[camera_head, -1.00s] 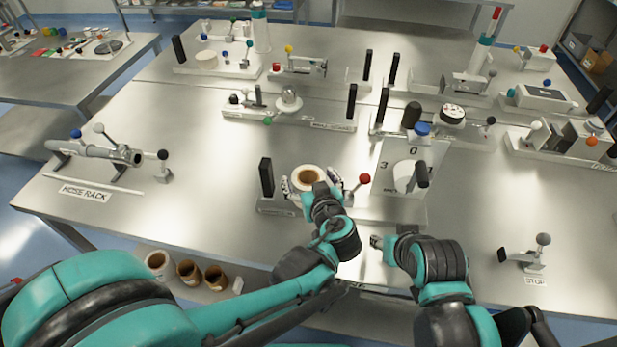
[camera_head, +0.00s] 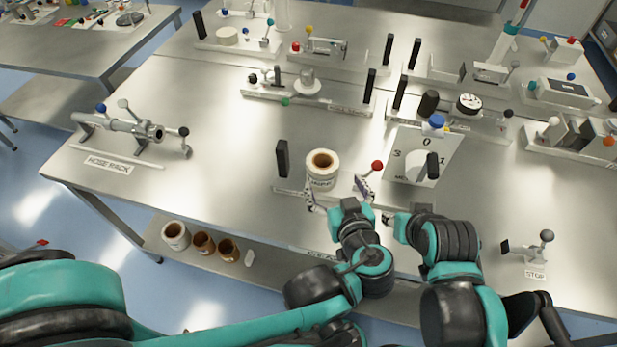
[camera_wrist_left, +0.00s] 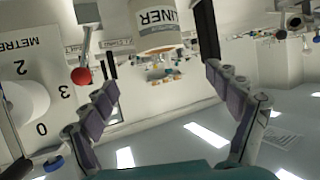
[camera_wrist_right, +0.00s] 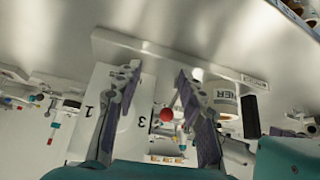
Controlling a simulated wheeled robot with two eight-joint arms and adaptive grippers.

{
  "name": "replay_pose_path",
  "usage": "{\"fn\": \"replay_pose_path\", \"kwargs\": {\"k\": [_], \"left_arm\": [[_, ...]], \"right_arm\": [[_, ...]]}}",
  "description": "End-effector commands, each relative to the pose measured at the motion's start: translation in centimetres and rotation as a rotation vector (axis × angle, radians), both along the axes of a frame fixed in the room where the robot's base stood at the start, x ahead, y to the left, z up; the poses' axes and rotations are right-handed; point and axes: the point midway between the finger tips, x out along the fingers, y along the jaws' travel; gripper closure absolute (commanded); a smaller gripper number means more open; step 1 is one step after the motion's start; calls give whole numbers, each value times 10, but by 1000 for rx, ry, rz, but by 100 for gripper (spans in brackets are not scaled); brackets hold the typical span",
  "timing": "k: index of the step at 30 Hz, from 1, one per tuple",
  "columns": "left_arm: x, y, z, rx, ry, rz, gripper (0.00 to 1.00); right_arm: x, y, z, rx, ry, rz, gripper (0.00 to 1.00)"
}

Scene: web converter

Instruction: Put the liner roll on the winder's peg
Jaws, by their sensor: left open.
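The white liner roll (camera_head: 321,177) with a brown core stands upright at the winder (camera_head: 290,192), between its black post and its red-knobbed lever. It also shows in the left wrist view (camera_wrist_left: 158,28), with its LINER label, and in the right wrist view (camera_wrist_right: 226,100). The peg is not visible, so I cannot tell whether the roll is around it. My left gripper (camera_head: 338,192) is open and empty, just in front of the roll and apart from it. My right gripper (camera_head: 388,217) is to its right, with fingers spread and nothing between them (camera_wrist_right: 158,85).
The dial panel (camera_head: 405,150) with a black knob stands right of the winder. The red-knobbed lever (camera_head: 376,166) is close to my left gripper. Several rolls (camera_head: 175,235) are on the shelf below. The table left of the winder is clear up to the hose rack (camera_head: 125,130).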

Motion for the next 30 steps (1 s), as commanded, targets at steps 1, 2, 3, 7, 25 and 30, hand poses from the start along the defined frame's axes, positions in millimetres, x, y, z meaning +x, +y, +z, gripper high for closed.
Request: {"fn": "replay_pose_path", "kwargs": {"k": [1, 2, 3, 7, 25, 30], "left_arm": [[-1, 0, 0, 0, 0, 0, 11], [-1, 0, 0, 0, 0, 1, 11], [-1, 1, 0, 1, 2, 1, 11], [4, 18, -4, 24, 57, 12, 11], [-45, 191, -37, -25, 594, -168, 11], [-57, 204, -30, -64, 573, -225, 11]], "right_arm": [[0, 0, 0, 0, 0, 0, 60], [0, 0, 0, 0, 0, 0, 60], [0, 0, 0, 0, 0, 0, 60], [0, 0, 0, 0, 0, 0, 60], [0, 0, 0, 0, 0, 0, 60], [0, 0, 0, 0, 0, 0, 60]]}}
